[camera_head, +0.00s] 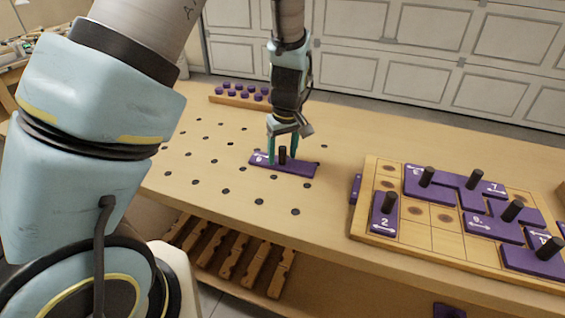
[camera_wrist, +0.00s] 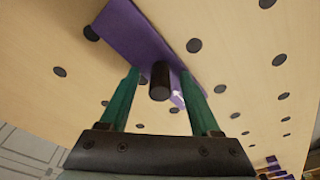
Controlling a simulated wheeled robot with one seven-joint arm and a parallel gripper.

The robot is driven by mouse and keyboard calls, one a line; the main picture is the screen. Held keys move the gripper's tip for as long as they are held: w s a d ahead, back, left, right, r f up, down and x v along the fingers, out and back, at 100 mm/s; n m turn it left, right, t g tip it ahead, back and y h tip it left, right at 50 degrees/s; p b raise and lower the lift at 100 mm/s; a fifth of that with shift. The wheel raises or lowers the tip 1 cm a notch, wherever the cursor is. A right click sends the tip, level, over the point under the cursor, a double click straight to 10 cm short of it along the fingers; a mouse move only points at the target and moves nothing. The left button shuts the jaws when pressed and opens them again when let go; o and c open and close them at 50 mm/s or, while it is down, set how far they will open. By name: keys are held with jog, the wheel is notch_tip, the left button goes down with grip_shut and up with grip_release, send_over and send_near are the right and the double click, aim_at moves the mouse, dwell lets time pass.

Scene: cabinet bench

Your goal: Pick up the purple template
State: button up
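A flat purple template (camera_head: 300,168) with an upright black peg handle (camera_head: 282,156) and a white mark lies on the wooden bench, left of the grid board. My gripper (camera_head: 283,146) points down over it, with its teal fingers on either side of the peg. In the wrist view my gripper (camera_wrist: 163,80) is open, the black peg (camera_wrist: 160,82) stands between the fingers with gaps on both sides, and the purple template (camera_wrist: 128,30) runs beneath. I cannot tell how close the fingertips are to the template's surface. Part of it is hidden by the fingers.
A wooden grid board (camera_head: 447,240) at the right holds several other purple templates with black pegs. A wooden strip with purple knobs (camera_head: 240,95) lies at the back. The perforated bench top (camera_head: 220,165) around the template is mostly clear. Wooden pieces (camera_head: 232,262) sit on a shelf below.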

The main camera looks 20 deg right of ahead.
grip_shut()
dwell(0.3)
dwell(0.3)
